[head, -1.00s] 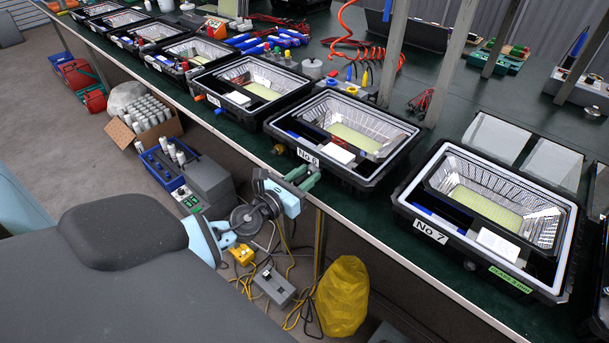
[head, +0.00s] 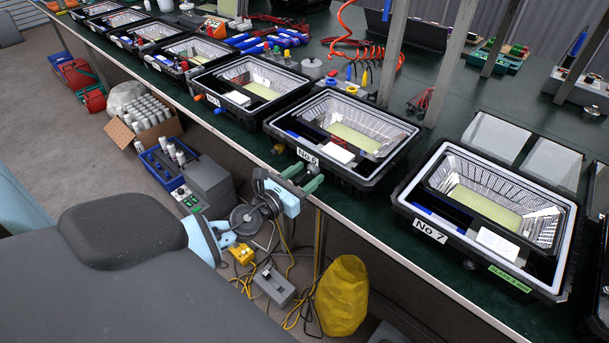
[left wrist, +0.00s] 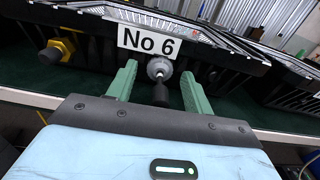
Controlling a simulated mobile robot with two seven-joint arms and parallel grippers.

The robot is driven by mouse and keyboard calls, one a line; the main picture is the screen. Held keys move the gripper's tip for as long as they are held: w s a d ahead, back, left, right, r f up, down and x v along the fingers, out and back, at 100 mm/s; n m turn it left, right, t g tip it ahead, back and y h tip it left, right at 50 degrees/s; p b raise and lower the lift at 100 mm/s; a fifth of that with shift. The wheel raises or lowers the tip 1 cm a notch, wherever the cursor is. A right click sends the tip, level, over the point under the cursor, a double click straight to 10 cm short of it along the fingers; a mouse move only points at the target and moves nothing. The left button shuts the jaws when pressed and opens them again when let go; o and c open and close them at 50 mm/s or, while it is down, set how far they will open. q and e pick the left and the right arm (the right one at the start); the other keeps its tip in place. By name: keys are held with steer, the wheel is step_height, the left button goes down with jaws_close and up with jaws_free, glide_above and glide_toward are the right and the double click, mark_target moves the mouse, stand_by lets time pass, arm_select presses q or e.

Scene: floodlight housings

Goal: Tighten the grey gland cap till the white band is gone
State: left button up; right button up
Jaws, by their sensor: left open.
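The grey gland cap (left wrist: 160,68) sits on the front wall of the housing marked No 6 (left wrist: 100,22), just below its label, with a dark cable (left wrist: 160,93) coming out towards me. I cannot make out a clear white band at this size. My left gripper (left wrist: 159,76) is open, with one green finger on each side of the cap and visible gaps to both. In the head view my left gripper (head: 310,175) is at the bench edge in front of housing No 6 (head: 345,138) and hides the cap. My right gripper is not in view.
A yellow gland (left wrist: 60,48) with a dark end protrudes left of the cap. Housing No 7 (head: 428,230) stands to the right, and several more housings line the bench to the left. A yellow bag (head: 342,298) and cables lie on the floor below.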

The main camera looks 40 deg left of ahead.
arm_select(q)
steer(key=shift+s+a+b, duration=0.15)
steer(key=shift+s+b, duration=0.1)
steer(key=shift+s, duration=1.7)
steer(key=shift+s+a+b, duration=0.15)
steer(key=shift+s+b, duration=0.1)
steer(key=shift+s, duration=1.7)
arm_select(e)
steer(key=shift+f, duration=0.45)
arm_select(q)
steer(key=s+d+f+n+g+p, duration=0.3)
steer(key=s+d+n, duration=0.2)
steer(key=s+n, duration=0.5)
steer(key=s+d+f+n+g+p, duration=0.3)
steer(key=s+d+n, duration=0.2)
steer(key=s+n, duration=0.5)
steer(key=s+d+f+n+g+p, duration=0.3)
steer(key=s+n, duration=0.7)
steer(key=n, duration=0.4)
steer(key=shift+s+d+f+n+h+p, duration=0.15)
steer(key=shift+d+f+n+h+p, duration=0.35)
steer(key=shift+d, duration=0.65)
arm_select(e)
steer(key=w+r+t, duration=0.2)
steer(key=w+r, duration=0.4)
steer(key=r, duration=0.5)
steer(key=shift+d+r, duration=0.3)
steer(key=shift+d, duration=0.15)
arm_select(q)
steer(key=shift+f, duration=0.1)
